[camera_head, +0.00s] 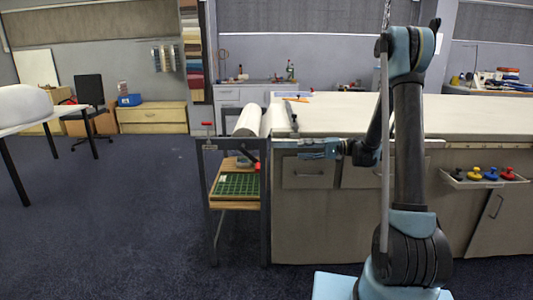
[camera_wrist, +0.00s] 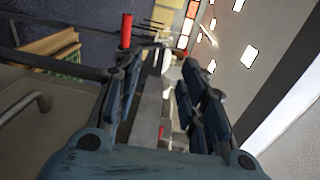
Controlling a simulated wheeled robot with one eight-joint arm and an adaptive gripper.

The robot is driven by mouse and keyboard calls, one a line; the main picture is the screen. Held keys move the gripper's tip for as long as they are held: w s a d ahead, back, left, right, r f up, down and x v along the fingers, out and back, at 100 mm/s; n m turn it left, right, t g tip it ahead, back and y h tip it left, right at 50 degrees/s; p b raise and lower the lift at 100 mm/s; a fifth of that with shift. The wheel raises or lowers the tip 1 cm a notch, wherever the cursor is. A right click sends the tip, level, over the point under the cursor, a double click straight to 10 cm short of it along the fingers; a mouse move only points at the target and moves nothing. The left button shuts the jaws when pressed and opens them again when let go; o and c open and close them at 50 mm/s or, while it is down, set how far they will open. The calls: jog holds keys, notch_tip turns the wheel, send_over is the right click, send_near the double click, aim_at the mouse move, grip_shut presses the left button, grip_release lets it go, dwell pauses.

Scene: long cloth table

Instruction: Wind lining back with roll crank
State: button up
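A black crank arm with a red grip (camera_head: 257,166) shows at the near side of the stand. My gripper (camera_head: 301,149) points left, just right of the red grip and apart from it. In the wrist view my gripper (camera_wrist: 160,62) is open, with nothing held between its fingers. A red cylinder (camera_wrist: 126,30) shows beyond the left finger; I cannot tell whether it is the crank's grip.
A second red handle (camera_head: 208,124) sits at the stand's left. A green-gridded shelf (camera_head: 238,184) is below the rolls. The table's drawer fronts (camera_head: 308,172) lie just below my gripper. The tabletop (camera_head: 400,113) is mostly clear. Open floor (camera_head: 130,220) lies left of the stand.

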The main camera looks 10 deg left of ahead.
jog(key=s+a+f+g+y, duration=0.1)
jog(key=s+a, duration=0.1)
jog(key=a, duration=1.5)
jog(key=shift+a+n+y, duration=0.25)
jog(key=shift+n+y, duration=0.05)
jog(key=shift+n, duration=0.1)
jog(key=shift+s, duration=0.1)
grip_shut()
grip_release()
jog(key=shift+d, duration=0.15)
jog(key=v, duration=1.1)
jog(key=shift+d, duration=0.35)
